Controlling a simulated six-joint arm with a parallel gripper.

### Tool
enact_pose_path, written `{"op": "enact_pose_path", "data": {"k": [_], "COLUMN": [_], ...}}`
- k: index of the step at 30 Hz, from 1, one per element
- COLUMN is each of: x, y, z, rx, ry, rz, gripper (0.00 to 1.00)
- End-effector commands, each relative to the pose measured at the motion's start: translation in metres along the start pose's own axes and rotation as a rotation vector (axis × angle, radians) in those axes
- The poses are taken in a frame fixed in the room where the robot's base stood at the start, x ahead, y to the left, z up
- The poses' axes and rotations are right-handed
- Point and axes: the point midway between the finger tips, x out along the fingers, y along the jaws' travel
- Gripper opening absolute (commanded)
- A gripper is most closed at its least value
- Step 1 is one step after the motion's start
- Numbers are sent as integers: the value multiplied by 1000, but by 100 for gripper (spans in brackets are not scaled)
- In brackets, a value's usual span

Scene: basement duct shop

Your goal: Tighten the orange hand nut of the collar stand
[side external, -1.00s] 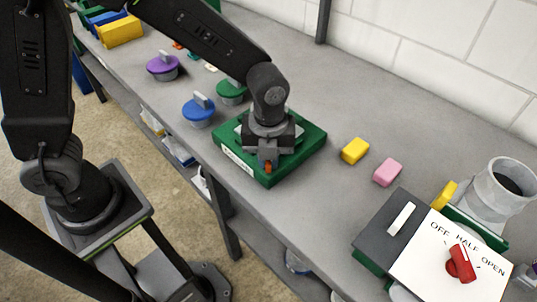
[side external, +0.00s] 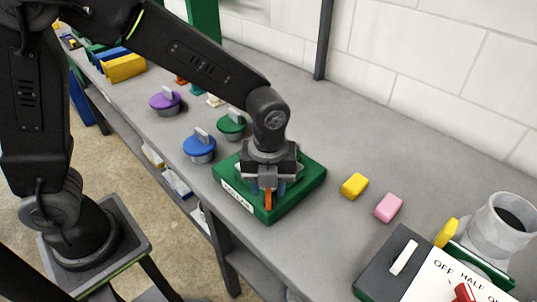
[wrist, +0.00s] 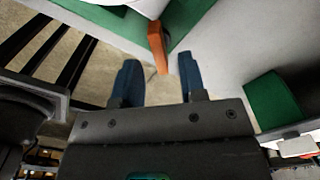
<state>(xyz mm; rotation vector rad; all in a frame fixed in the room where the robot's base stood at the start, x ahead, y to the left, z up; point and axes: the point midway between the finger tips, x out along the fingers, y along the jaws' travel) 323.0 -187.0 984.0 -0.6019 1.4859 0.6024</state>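The collar stand (side external: 308,176) is a green block with a white label on its front, on the grey bench. The orange hand nut (side external: 268,200) shows as a narrow orange bar below my gripper (side external: 268,187). In the wrist view the orange hand nut (wrist: 157,46) lies just beyond the fingertips, in line with the gap between them. My gripper (wrist: 157,75) is open, its two blue fingers apart on either side, with visible space to the nut. The collar itself is mostly hidden behind my gripper.
Blue (side external: 199,148), green (side external: 231,126) and purple (side external: 165,101) knobbed lids lie to the left. Yellow (side external: 354,186) and pink (side external: 388,207) blocks lie to the right. A switch panel (side external: 440,280) and a grey pipe collar (side external: 497,230) stand farther right.

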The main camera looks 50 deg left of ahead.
Motion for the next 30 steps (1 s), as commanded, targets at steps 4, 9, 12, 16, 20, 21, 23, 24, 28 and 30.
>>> {"op": "enact_pose_path", "data": {"k": [4, 9, 12, 16, 20, 21, 23, 24, 28, 30], "x": [-36, -73, -90, -104, -111, -111, -112, -112, -112, -112], "y": [-1, -1, 0, 0, 0, 0, 0, 0, 0, 1], "z": [0, 0, 0, 0, 0, 0, 0, 0, 0, 0], "rx": [0, 1, 1, 1, 1, 1, 1, 1, 1, -6], "ry": [-3, -3, -2, -1, -1, -1, 0, 0, 0, -1], "rz": [-7, -6, -5, -2, -2, -1, -1, -1, -1, -3], "gripper": [38, 38, 38, 38, 38, 38, 38, 38, 38, 38]}}
